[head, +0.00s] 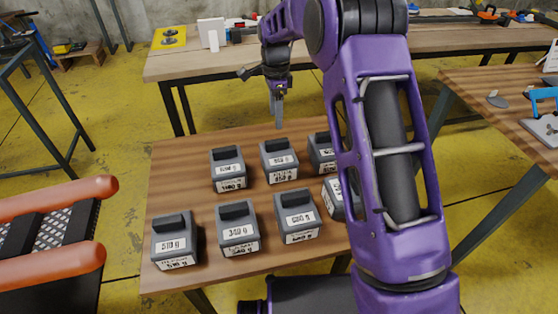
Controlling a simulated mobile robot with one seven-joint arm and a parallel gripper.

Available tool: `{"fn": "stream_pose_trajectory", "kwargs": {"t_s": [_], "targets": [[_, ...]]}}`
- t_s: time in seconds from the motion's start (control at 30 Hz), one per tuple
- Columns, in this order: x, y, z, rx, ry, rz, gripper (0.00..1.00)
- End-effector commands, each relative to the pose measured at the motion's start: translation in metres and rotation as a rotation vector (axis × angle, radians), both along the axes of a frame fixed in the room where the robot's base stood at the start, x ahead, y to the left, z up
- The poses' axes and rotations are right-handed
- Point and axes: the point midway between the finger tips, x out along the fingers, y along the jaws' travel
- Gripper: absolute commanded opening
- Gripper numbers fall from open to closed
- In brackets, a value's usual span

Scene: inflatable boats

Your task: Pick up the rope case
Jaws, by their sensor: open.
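Several dark grey cases with top handles and white labels stand on a wooden table (180,140) in the head view. In the back row are a left case (228,168), a middle case (278,161) and a right case (322,152) partly behind my arm. In front are a far-left case (174,243), a second case (238,229) and a third case (297,217). Another is mostly hidden by my arm. The label words are too small to tell which is the rope case. My gripper (277,122) points down above the back row, open and empty.
A workbench (180,66) with a white panel (212,33) and a yellow plate (168,38) stands behind. Orange tubes (55,200) lie at left. Another wooden table (500,85) is at right. The front table's back-left corner is clear.

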Motion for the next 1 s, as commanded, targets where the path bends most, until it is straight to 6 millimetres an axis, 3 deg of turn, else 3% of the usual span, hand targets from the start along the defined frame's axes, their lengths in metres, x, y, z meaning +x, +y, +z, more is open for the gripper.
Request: {"fn": "stream_pose_trajectory", "kwargs": {"t_s": [0.03,0.2,0.47,0.8,1.0], "targets": [[-0.001,-0.001,-0.014,-0.001,0.004,0.0,0.65],[0.0,-0.001,-0.041,-0.001,0.001,0.0,0.65],[0.0,-0.001,-0.056,-0.001,-0.001,-0.001,0.65],[0.002,-0.003,-0.101,-0.001,0.0,0.0,0.65],[0.002,-0.002,-0.103,-0.002,-0.002,0.0,0.65]]}}
